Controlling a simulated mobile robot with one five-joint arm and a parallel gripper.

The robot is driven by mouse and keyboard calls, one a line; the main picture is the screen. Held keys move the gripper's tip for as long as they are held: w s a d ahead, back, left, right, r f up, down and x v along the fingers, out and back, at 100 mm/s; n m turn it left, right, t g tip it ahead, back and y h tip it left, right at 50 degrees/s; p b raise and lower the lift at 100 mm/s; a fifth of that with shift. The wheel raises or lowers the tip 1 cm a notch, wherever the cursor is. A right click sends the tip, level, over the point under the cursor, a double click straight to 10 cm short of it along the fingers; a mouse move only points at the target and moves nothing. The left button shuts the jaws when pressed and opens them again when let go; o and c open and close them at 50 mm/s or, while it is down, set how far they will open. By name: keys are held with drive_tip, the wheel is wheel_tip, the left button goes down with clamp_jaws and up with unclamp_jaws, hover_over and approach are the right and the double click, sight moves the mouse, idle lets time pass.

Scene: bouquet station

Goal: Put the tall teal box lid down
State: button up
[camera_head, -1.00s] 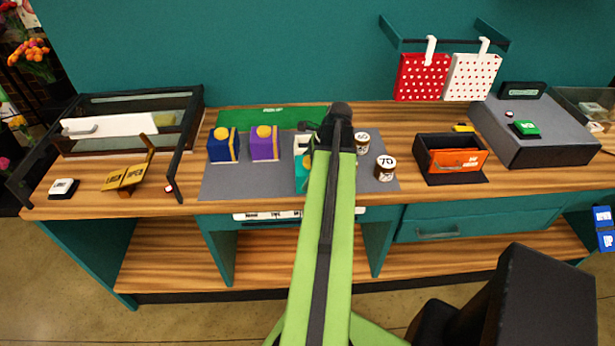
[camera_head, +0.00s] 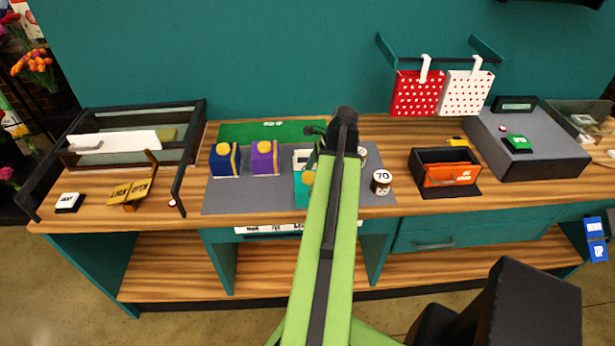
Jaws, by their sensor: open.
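The teal box (camera_head: 301,194) stands on the grey mat, partly hidden by my arm. Its upper part shows white with a dark patch (camera_head: 301,158), and a gold knob (camera_head: 308,178) shows in front of that at the arm's edge. I cannot tell clearly where the teal lid ends and the box begins, or whether the lid sits on the box. My gripper (camera_head: 318,131) is open, just behind and above the teal box. My arm hides its right side and some of the mat.
A blue box (camera_head: 224,164) and a purple box (camera_head: 264,160) with gold knobs stand left on the grey mat (camera_head: 240,201). A jar marked 70 (camera_head: 381,182) and another jar (camera_head: 363,156) stand right. An orange-fronted bin (camera_head: 447,174) is further right. A green mat (camera_head: 250,131) lies behind.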

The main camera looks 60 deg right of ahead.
drive_tip(key=p+v, duration=0.4)
drive_tip(key=v, duration=0.3)
drive_tip(key=shift+w+a+p, duration=0.1)
drive_tip(key=shift+a+p, duration=0.05)
drive_tip(key=shift+p, duration=0.25)
drive_tip(key=shift+f, duration=0.1)
